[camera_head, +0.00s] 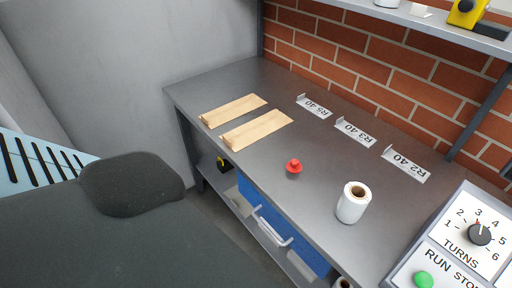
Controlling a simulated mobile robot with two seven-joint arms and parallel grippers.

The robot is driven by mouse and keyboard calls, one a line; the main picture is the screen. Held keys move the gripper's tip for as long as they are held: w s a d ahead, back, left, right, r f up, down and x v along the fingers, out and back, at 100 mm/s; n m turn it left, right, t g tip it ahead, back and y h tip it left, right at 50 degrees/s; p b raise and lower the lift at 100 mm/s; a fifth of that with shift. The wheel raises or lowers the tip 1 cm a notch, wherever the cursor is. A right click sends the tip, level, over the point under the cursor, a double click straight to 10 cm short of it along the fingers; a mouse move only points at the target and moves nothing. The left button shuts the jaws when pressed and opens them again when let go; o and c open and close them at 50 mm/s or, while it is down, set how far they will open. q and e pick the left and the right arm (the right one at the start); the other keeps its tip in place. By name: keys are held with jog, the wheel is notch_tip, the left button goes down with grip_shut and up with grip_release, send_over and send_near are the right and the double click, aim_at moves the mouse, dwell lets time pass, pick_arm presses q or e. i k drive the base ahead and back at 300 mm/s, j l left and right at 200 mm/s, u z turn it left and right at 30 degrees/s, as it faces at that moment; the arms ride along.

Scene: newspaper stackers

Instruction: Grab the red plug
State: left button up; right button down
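The red plug (293,166) stands upright on the grey metal workbench (322,182), near its front edge and around the middle of the picture. It is small, with a narrower knob on top and a wider body below. Nothing touches it. Neither my left nor my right gripper shows in the head view.
A white roll (351,207) stands right of the plug. Two wooden boards (257,129) lie to its left. Sign plates (354,132) line the back. A control panel (462,240) is at lower right. A shelf (430,22) overhangs the brick wall. A blue drawer (264,208) is below.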

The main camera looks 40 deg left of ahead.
aim_at(293, 166)
jog(key=u, duration=0.9)
